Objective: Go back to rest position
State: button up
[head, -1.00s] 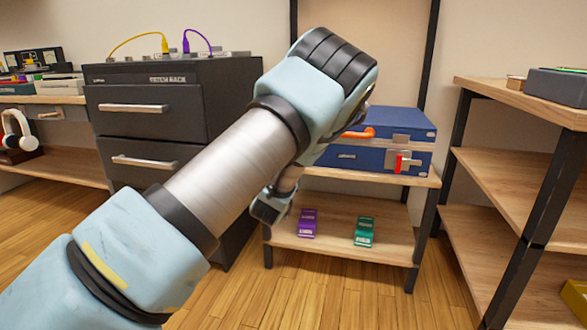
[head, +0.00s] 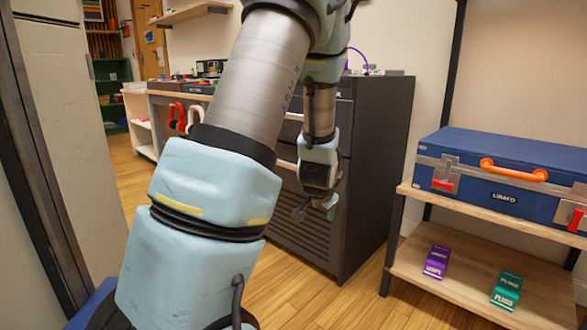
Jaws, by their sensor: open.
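My arm rises from the lower left of the head view, bends at the top, and its forearm hangs down in the middle. My gripper (head: 315,208) is at the lower end, pointing down in front of the dark cabinet (head: 375,150). Its fingers look apart, with nothing seen between them, though they are small and partly dark against the cabinet.
A blue case (head: 500,165) with an orange handle lies on a wooden shelf unit (head: 405,268) at right. A purple box (head: 436,262) and a green box (head: 507,290) are on its lower shelf. A dark post stands at far left. Wooden floor is clear in front.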

jog(key=s+a+r+n+g+y, duration=0.1)
jog(key=s+a+r+n+g, duration=0.2)
jog(key=s+a, duration=0.6)
jog(key=s+a+r+n+g+y, duration=0.1)
jog(key=s+a+n+g, duration=0.2)
jog(key=s+a+n, duration=0.55)
notch_tip(320, 180, up, 37)
jog(key=s+d+m+p, duration=0.2)
jog(key=m+p, duration=0.1)
jog(key=p, duration=3.4)
jog(key=shift+s+d+r+p, duration=0.2)
jog(key=shift+d+p, duration=0.1)
jog(key=shift+p, duration=0.1)
jog(key=shift+o, duration=0.2)
